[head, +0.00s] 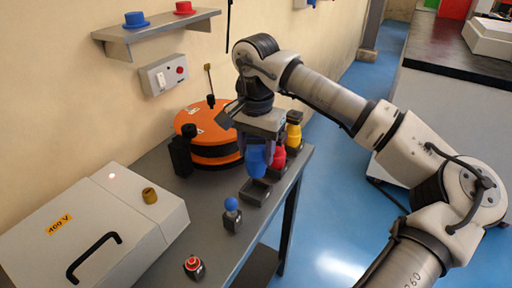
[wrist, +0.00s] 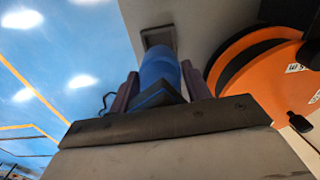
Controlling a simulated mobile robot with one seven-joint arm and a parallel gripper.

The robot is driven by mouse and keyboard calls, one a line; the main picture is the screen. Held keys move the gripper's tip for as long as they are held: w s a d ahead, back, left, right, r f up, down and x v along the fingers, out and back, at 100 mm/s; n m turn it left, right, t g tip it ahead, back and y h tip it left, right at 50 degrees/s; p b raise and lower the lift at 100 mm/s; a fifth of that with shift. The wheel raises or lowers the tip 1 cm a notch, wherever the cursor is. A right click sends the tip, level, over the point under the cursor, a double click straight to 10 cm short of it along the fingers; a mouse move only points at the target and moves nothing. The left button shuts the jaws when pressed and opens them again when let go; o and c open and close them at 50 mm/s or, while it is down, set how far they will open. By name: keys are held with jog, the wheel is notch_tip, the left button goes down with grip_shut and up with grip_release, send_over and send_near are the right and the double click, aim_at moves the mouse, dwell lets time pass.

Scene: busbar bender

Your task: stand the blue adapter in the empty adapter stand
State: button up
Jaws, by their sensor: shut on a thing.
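The blue adapter (head: 256,160) is in my gripper (head: 258,145), held upright above the bench. In the wrist view the blue adapter (wrist: 160,75) sits between the two fingers of my gripper (wrist: 160,88), which are shut on it. The empty adapter stand (head: 256,191) is a dark square block on the bench, below the blue adapter in the head view. In the wrist view a dark stand (wrist: 157,35) shows just beyond the adapter's end, partly hidden by it. Whether the adapter touches the stand cannot be told.
A red adapter (head: 279,157) and a yellow adapter (head: 293,135) stand behind the empty stand. A blue-knobbed lever (head: 232,211) is in front. An orange round machine (head: 208,130) is to the left, and a grey 400 V box (head: 95,230) is at the front left.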

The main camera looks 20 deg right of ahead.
aim_at(256, 174)
jog(key=shift+f+b, duration=1.45)
jog(key=shift+f, duration=0.75)
jog(key=shift+f+b, duration=1.55)
jog(key=shift+f, duration=0.05)
jog(key=o, duration=1.1)
jog(key=shift+o, duration=0.2)
notch_tip(256, 174, up, 14)
jog(key=shift+f, duration=0.1)
